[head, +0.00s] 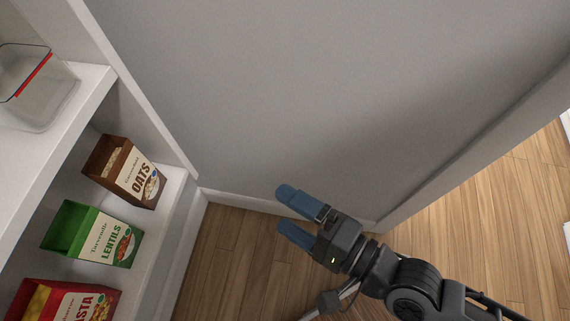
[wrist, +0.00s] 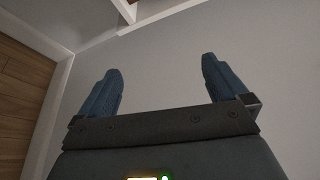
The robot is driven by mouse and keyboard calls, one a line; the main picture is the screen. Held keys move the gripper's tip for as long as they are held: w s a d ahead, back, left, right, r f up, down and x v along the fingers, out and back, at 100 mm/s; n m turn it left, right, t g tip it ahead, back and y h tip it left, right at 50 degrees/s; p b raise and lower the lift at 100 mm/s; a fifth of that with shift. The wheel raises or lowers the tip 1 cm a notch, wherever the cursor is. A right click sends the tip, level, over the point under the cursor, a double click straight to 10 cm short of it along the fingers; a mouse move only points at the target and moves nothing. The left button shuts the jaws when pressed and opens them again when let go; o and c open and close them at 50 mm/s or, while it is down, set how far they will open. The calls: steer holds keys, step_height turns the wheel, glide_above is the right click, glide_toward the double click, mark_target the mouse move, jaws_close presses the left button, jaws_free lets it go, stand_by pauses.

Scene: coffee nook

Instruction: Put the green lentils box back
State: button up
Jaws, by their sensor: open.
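The green lentils box (head: 93,234) stands on a white shelf at the left of the head view, between the oats box and the pasta box. Its label faces out toward the right. My gripper (head: 285,213) is open and empty, out to the right of the shelf and apart from the box. In the wrist view my gripper's two blue fingers (wrist: 161,88) are spread with only bare wall between them. The lentils box does not show in the wrist view.
A brown oats box (head: 124,171) and a red pasta box (head: 62,302) stand on the same shelf (head: 172,187). A clear container with a red band (head: 40,95) sits on the shelf above. A grey wall (head: 330,90) rises behind; open wooden floor (head: 240,250) lies below.

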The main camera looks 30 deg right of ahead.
steer(key=s+d+r+n+h, duration=0.7)
steer(key=s+d+r+n, duration=0.2)
steer(key=s+n, duration=0.6)
steer(key=d, duration=0.2)
steer(key=shift+d+r, duration=0.2)
steer(key=shift+d, duration=0.15)
steer(key=shift+c, duration=0.5)
